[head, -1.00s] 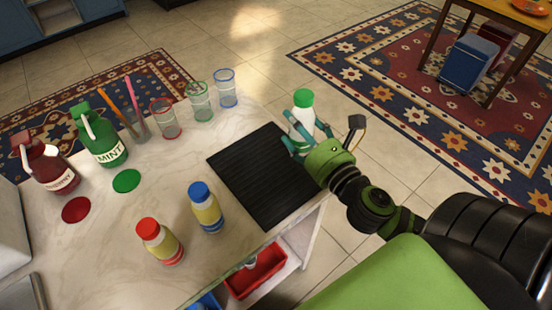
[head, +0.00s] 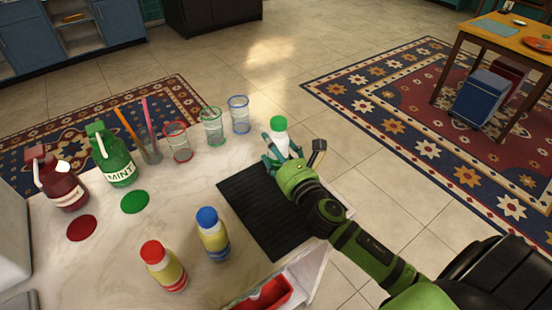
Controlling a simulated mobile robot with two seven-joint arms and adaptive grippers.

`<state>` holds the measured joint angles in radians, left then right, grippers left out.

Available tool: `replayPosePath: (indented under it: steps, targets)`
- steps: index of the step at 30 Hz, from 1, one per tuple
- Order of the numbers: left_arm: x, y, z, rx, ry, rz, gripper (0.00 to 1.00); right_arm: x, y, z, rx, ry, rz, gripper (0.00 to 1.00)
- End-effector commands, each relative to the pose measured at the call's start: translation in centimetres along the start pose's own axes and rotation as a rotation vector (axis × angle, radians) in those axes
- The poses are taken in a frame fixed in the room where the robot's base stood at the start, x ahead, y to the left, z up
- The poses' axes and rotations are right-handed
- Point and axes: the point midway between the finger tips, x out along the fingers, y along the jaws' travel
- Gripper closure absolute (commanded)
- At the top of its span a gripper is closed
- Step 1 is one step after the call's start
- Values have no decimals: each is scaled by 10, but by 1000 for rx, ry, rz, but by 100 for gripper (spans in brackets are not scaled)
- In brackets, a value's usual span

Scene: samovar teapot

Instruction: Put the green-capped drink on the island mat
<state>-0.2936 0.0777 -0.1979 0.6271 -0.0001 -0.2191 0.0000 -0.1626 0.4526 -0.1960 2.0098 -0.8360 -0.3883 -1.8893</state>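The green-capped drink (head: 280,139) is a white bottle with a green cap, roughly upright. My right gripper (head: 273,150) has its teal fingers closed around it, and the bottle's lower part is hidden by the fingers and hand. The island mat (head: 247,204) is a black ribbed rectangle at the right end of the marble island top. The bottle shows just beyond the mat's far edge; I cannot tell its height above the counter. The gripper's green hand covers the mat's far right part. My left gripper is not in view.
A blue-capped bottle (head: 213,235) and a red-capped bottle (head: 164,267) stand left of the mat. Glasses with red (head: 179,143), green (head: 213,127) and blue (head: 240,116) rims stand beyond it. The mat's visible surface is clear. A red bin (head: 266,296) sits below the counter edge.

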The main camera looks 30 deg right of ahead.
Motion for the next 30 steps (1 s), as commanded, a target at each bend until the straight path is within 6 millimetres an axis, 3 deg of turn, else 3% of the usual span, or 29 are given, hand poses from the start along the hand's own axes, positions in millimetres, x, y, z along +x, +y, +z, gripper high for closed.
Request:
replayPosePath:
  steps: [3, 6, 18, 19, 20, 21, 30]
  targets:
    - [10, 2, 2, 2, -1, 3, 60, -1, -1, -24, 5, 4, -3, 72]
    - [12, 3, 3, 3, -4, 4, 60, -2, -2, -32, 3, 3, -2, 72]
    - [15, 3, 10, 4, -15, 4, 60, -2, -2, -37, 0, 2, -1, 72]
    - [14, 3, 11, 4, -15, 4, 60, -2, -2, -37, 1, 4, -1, 22]
    - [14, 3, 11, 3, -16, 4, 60, -2, -2, -36, 1, 4, -1, 10]
    - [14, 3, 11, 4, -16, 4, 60, -2, -2, -36, 1, 4, -1, 6]
    - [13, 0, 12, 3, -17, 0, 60, -2, -2, -36, 1, 4, -1, 6]
